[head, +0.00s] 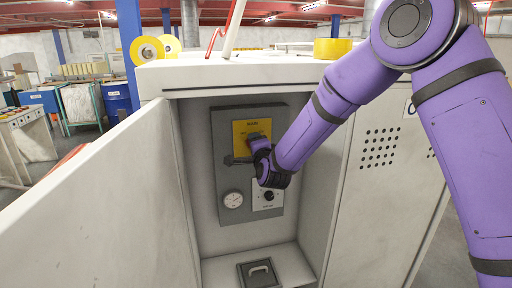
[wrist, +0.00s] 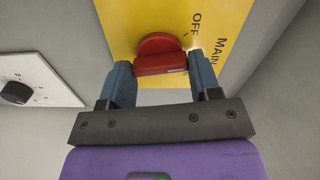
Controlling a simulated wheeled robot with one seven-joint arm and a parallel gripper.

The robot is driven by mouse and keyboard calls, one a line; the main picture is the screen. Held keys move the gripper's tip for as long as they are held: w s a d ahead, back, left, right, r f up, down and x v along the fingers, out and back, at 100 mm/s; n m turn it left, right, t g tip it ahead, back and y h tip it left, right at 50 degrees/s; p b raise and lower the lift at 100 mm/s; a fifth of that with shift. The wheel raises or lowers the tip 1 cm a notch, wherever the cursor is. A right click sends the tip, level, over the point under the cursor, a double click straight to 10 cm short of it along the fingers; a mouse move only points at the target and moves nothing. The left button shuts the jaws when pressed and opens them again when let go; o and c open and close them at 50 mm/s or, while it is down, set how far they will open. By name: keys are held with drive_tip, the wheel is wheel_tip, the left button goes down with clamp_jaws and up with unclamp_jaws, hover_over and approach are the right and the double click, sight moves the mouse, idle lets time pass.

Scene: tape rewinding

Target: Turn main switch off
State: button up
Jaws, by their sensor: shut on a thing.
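The main switch is a red rotary handle (wrist: 160,55) on a yellow plate (wrist: 225,25) marked "MAIN" and "OFF"; the lettering is turned sideways in the wrist view. My gripper (wrist: 158,67) is shut on the red handle, with one blue-grey finger on each side of it. The handle's bar lies across between the fingertips. Which position the handle points to, I cannot tell. In the head view my gripper (head: 257,147) reaches the lower part of the yellow plate (head: 243,126) on the grey panel and hides most of the switch.
The cabinet's open door (head: 105,215) stands at the left. A black box with a handle (head: 259,276) is on the cabinet floor. Yellow tape rolls (head: 333,48) lie on top.

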drive_tip(key=n, duration=0.5)
drive_tip(key=shift+n, duration=0.4)
drive_tip(key=shift+f, duration=0.1)
idle(0.3)
drive_tip(key=o, duration=0.9)
drive_tip(key=shift+s, duration=0.1)
drive_tip(key=v, duration=1)
drive_tip(key=shift+s+d, duration=0.1)
drive_tip(key=shift+s, duration=0.25)
